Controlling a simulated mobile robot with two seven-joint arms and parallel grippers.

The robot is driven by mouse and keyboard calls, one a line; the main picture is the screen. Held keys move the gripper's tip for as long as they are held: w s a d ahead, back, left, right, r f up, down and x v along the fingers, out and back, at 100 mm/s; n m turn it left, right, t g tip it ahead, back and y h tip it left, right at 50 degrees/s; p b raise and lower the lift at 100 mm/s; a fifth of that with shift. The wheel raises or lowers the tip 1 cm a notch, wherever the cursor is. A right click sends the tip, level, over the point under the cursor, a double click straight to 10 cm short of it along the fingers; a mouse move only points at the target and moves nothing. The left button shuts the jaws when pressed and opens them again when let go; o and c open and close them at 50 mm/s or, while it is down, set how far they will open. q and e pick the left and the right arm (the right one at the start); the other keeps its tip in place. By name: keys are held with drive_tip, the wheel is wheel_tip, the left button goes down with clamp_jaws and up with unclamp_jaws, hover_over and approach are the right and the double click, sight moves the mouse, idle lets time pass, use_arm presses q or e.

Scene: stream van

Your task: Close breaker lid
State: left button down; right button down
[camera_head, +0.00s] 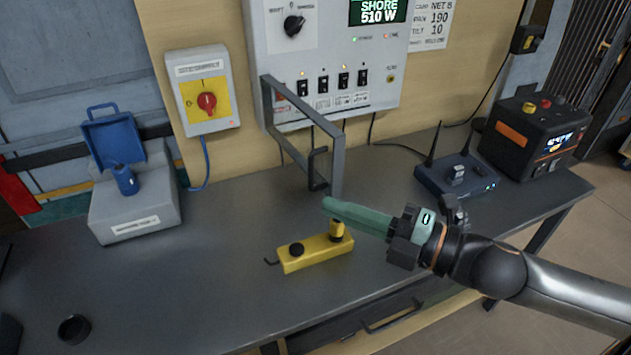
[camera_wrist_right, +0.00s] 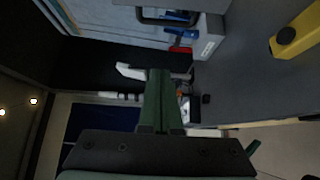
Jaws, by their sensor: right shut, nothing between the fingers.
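The breaker lid (camera_head: 336,155) is a grey rectangular frame. It stands swung open from the lower left of the white breaker panel (camera_head: 375,96), sticking out over the bench. A dark handle (camera_head: 318,170) is on its free end, and a dark handle-like bar (camera_wrist_right: 165,20) shows at the top of the right wrist view. The row of breaker switches (camera_head: 324,84) on the panel is uncovered. My right gripper (camera_head: 326,204), with green fingers, is shut and empty. It is just below and in front of the lid's free end, apparently apart from it. My left gripper is not in view.
On the bench (camera_head: 230,290) are a yellow control box (camera_head: 312,256) below my right gripper, a grey box with blue parts (camera_head: 140,215) at left, a router (camera_head: 450,178) and a black power unit (camera_head: 535,130) at right. A red rotary switch (camera_head: 207,102) is left of the panel.

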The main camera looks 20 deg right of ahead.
drive_tip(key=w+a+p, duration=0.1)
drive_tip(key=w+p, duration=0.1)
drive_tip(key=w, duration=0.5)
drive_tip(key=shift+p, duration=0.35)
idle(0.5)
